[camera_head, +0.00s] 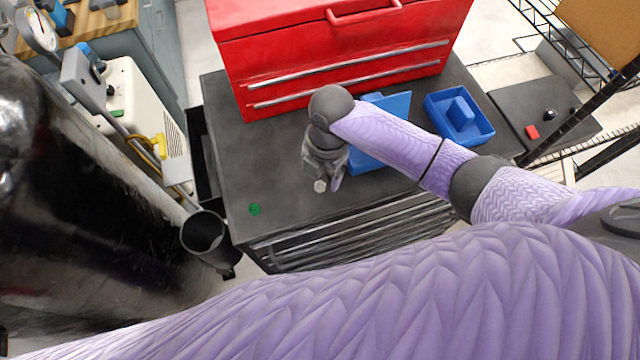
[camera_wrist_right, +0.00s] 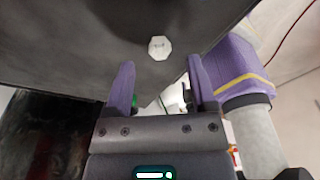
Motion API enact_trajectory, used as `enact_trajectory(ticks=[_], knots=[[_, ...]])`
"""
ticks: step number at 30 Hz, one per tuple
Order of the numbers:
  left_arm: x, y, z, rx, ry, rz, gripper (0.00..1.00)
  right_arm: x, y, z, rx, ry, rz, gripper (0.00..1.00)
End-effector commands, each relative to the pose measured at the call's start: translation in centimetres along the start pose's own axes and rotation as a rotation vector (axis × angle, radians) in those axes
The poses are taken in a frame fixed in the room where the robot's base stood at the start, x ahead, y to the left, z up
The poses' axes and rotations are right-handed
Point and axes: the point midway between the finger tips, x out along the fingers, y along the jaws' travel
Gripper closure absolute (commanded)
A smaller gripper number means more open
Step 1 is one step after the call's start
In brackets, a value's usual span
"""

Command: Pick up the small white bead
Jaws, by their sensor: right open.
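The small white bead (camera_head: 320,186) shows on the dark cabinet top, close to my right gripper (camera_head: 333,181). In the right wrist view the bead (camera_wrist_right: 159,48) is a pale faceted piece, beyond the fingertips and about midway between them. My right gripper (camera_wrist_right: 161,72) is open, its two purple fingers apart with nothing between them. In the head view the wrist hides part of the surface around the gripper. My left gripper is in neither view.
A red toolbox (camera_head: 345,55) stands at the back of the cabinet top (camera_head: 235,150). A blue tray (camera_head: 460,117) lies at right, and another blue piece (camera_head: 392,104) is partly behind my arm. A small green piece (camera_head: 254,209) lies near the front left edge.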

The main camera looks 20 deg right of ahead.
Motion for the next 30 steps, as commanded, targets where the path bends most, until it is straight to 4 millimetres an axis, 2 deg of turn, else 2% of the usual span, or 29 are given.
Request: enact_trajectory(ticks=[1,4,11,14,21,22,30], knots=[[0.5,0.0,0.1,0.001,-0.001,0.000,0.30,1.3,-0.1,-0.1,0.001,0.003,-0.003,0.28],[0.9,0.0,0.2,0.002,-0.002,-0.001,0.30,2.7,0.0,0.0,0.001,0.000,-0.001,0.28],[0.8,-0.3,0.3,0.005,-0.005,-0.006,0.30,2.9,0.0,-0.1,0.000,-0.001,0.002,0.28],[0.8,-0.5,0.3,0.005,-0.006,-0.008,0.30,2.9,0.0,-0.1,0.001,-0.001,0.002,0.45],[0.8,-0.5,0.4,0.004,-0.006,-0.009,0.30,2.8,0.0,0.0,0.001,-0.001,0.002,0.96],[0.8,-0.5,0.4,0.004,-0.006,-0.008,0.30,2.8,0.0,0.0,0.001,-0.001,0.002,1.00],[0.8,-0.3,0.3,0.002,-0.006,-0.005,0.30,2.8,0.0,0.0,0.001,-0.001,0.002,1.00]])
